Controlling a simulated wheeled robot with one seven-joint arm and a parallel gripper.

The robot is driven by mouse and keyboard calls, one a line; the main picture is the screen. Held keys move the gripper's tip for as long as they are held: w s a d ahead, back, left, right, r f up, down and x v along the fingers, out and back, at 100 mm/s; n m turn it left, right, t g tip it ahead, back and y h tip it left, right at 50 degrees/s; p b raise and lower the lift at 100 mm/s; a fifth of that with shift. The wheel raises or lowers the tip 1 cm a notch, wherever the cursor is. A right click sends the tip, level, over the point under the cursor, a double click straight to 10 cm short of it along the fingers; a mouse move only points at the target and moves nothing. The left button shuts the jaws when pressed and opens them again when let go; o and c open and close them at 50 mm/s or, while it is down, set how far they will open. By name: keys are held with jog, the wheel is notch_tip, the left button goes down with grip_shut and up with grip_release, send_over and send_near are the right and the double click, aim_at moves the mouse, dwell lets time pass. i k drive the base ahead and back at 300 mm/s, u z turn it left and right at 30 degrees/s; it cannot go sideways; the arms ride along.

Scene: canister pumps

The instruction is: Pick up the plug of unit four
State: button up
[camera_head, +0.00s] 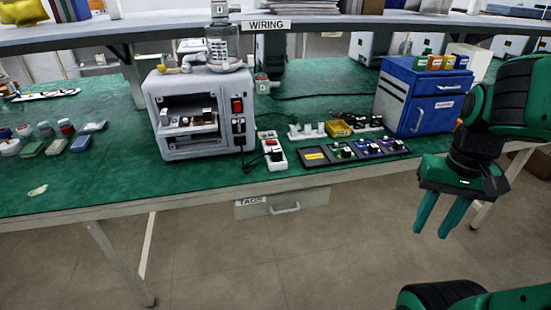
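My gripper (430,232) hangs at the right, in front of the bench edge and over the floor. Its two green fingers point down, apart, with nothing between them. A dark tray (318,164) with several compartments lies near the front edge of the green bench, left of my gripper. It holds small dark, green and blue pieces and a yellow label. I cannot tell which piece is unit four's plug.
A blue drawer cabinet (405,105) with small coloured boxes on top stands at the back right. A yellow box (338,128) and white pieces (307,131) sit behind the tray. Jars and flat tins (80,145) lie at left. A shelf (330,25) spans above.

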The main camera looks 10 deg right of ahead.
aim_at(277, 153)
jog(key=k, duration=0.6)
jog(key=u, duration=0.2)
jog(key=i, duration=1.5)
jog(key=z, duration=0.75)
